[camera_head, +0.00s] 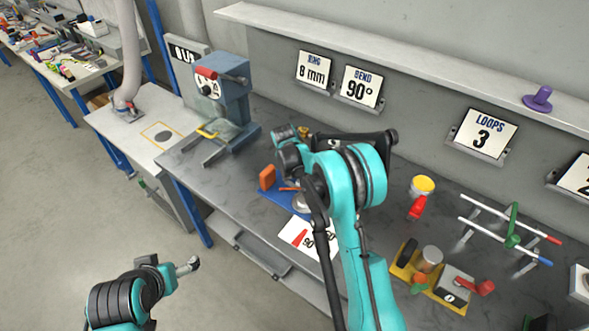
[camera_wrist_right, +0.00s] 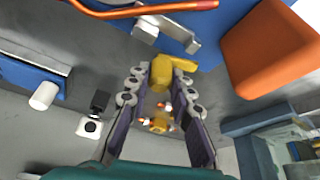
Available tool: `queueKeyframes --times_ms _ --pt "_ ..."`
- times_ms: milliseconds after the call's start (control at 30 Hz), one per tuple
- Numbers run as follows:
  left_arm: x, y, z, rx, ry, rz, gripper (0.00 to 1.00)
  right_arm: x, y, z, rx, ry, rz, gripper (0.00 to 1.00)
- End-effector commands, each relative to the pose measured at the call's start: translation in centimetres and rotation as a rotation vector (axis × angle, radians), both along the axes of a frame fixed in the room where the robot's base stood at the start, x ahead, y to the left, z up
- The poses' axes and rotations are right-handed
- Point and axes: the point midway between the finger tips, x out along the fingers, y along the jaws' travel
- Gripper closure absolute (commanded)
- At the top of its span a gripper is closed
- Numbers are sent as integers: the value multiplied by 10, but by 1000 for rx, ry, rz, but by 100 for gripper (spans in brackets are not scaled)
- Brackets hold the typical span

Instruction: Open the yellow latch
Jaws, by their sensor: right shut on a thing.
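The yellow latch (camera_wrist_right: 162,72) shows in the right wrist view, between the fingertips of my right gripper (camera_wrist_right: 161,84). The gripper is shut on it, with the ridged pads on either side of its yellow body. Part of the yellow piece reaches out past the fingertips to the upper right. In the head view my right arm covers this spot, and I cannot make out the gripper's fingers there. My left gripper (camera_head: 188,267) is at the lower left of the head view, away from the bench; its finger opening is not clear.
A blue plate (camera_head: 281,198), orange block (camera_head: 267,177) and thin orange rod (camera_wrist_right: 150,10) are close to my right gripper. A blue machine (camera_head: 235,100) stands on the bench to the left. A red-handled pot, yellow fixture and rod rack stand to the right.

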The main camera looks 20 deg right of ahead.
Motion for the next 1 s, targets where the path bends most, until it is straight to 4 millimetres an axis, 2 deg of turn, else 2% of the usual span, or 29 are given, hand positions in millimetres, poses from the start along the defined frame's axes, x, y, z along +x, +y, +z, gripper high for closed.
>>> queueKeyframes --times_ms 400,967,1000 --pt "0 0 -2 0 0 0 16 0 1 0 2 1 -191 100" --pt "0 0 -3 0 0 0 16 0 1 0 2 1 -218 100" --pt "0 0 -3 0 0 0 16 0 1 0 2 1 -218 71"
